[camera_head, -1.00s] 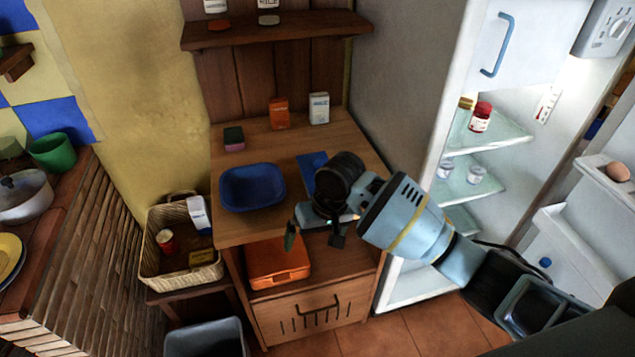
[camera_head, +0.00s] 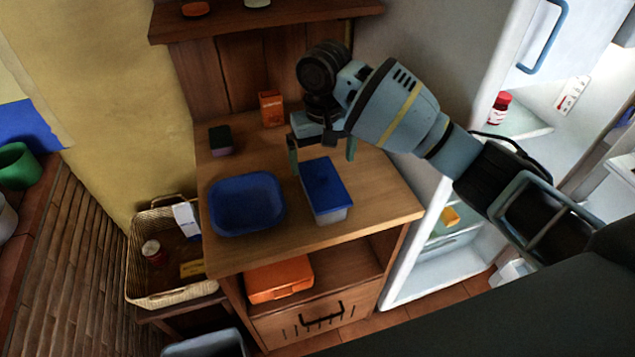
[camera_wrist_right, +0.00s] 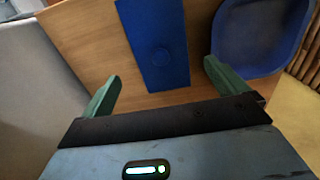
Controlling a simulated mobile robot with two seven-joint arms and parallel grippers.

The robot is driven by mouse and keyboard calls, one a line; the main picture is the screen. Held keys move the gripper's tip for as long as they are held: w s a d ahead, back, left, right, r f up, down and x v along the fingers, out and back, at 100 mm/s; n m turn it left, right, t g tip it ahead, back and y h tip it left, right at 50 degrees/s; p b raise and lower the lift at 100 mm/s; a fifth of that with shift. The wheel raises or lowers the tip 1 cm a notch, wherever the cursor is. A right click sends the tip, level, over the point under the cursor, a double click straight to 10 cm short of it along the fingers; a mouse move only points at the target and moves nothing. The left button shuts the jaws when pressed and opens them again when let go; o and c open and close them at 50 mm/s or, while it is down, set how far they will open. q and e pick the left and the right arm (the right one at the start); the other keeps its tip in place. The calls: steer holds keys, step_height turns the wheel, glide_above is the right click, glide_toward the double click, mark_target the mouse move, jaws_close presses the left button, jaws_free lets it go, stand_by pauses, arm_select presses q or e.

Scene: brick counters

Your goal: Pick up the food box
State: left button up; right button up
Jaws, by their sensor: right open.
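The food box (camera_head: 327,189), a clear container with a flat blue lid, stands on the wooden counter. Its lid also shows in the right wrist view (camera_wrist_right: 153,45). My right gripper (camera_head: 321,158) is open and empty, with its green fingers pointing down over the counter at the box's far end. In the right wrist view its two fingertips (camera_wrist_right: 162,73) are spread wider than the lid, with the lid lying between and ahead of them. I see no contact with the box. My left gripper is not in view.
A blue basin (camera_head: 246,232) stands close left of the box. A sponge (camera_head: 220,140) and an orange carton (camera_head: 271,108) stand farther back. An orange box (camera_head: 279,279) lies on the shelf below. The open fridge (camera_head: 440,240) is at right, a wicker basket (camera_head: 165,297) at left.

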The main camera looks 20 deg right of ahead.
mark_target(323, 182)
steer(key=shift+s+f, duration=0.15)
steer(key=shift+s, duration=0.2)
steer(key=shift+s+f, duration=0.15)
steer(key=shift+f, duration=1)
steer(key=shift+w, duration=0.2)
steer(key=shift+s+f, duration=0.1)
steer(key=shift+f, duration=0.1)
steer(key=shift+s+a+f+b, duration=0.1)
steer(key=shift+f+b, duration=0.05)
steer(key=shift+f, duration=1.05)
steer(key=shift+s+f+b, duration=0.1)
steer(key=shift+f+b, duration=0.05)
steer(key=shift+f, duration=1)
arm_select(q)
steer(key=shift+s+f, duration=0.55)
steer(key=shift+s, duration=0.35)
arm_select(e)
steer(key=shift+c, duration=0.2)
